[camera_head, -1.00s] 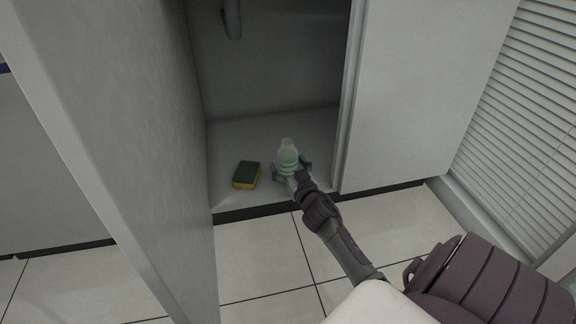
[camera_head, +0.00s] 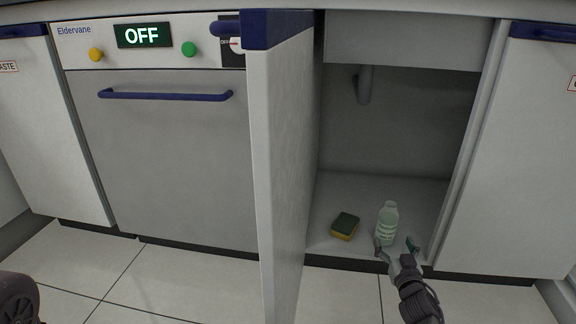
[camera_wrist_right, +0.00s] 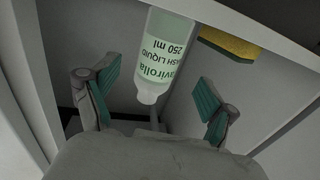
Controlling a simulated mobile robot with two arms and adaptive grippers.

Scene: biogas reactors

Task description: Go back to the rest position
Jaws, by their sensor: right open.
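My right gripper (camera_head: 397,249) is open at the front of the open cabinet, just in front of a pale green bottle (camera_head: 388,222). The bottle stands upright on the cabinet floor. In the right wrist view the bottle (camera_wrist_right: 163,55), labelled as wash liquid, 250 ml, shows beyond and between the spread teal-padded fingers (camera_wrist_right: 155,105), which do not close on it. My left gripper is not in view; only a dark part of my body shows at the lower left of the head view.
A green and yellow sponge (camera_head: 344,226) lies left of the bottle, also in the wrist view (camera_wrist_right: 230,42). The open cabinet door (camera_head: 283,170) sticks out to the left. A pipe (camera_head: 365,85) hangs inside. A dishwasher-like appliance (camera_head: 170,150) reads OFF. Tiled floor (camera_head: 200,285) is clear in front.

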